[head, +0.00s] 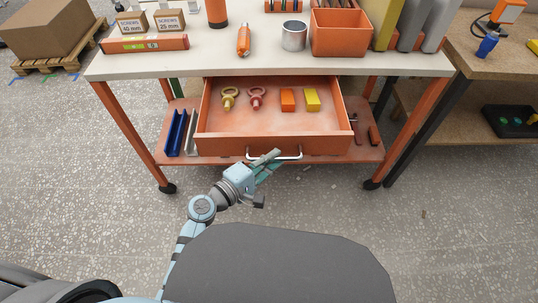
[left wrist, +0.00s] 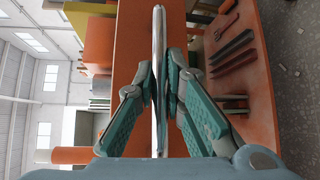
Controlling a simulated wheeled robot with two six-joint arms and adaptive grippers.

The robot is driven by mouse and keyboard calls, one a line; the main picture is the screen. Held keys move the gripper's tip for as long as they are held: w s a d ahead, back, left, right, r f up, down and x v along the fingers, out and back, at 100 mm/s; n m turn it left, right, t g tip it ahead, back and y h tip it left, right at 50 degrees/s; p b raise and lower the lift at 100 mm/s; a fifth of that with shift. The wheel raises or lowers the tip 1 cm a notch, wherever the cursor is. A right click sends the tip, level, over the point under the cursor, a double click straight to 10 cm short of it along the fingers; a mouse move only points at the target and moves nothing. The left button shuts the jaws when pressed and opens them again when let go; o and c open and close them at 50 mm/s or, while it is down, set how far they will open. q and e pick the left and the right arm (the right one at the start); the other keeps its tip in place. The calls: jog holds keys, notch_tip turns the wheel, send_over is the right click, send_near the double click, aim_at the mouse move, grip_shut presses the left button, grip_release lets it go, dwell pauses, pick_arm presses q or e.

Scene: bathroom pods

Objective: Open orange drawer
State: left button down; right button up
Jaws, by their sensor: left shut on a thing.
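The orange drawer (head: 225,143) under the white-topped workbench is pulled out toward me, and its inside shows. It holds two eyebolts, one yellow (head: 229,98) and one red (head: 256,98), an orange block (head: 288,100) and a yellow block (head: 312,100). A silver bar handle (head: 290,156) is on its front. My right gripper is not in view.
A lower orange shelf (head: 365,154) holds tools beside the drawer. A wooden table (head: 490,55) stands right.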

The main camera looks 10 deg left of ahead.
pick_arm(q)
jog(key=c, duration=1.7)
grip_release()
jog(key=shift+o, duration=0.2)
jog(key=shift+s+a, duration=0.1)
jog(key=v, duration=1.1)
jog(key=shift+s+a, duration=0.2)
jog(key=shift+s, duration=0.1)
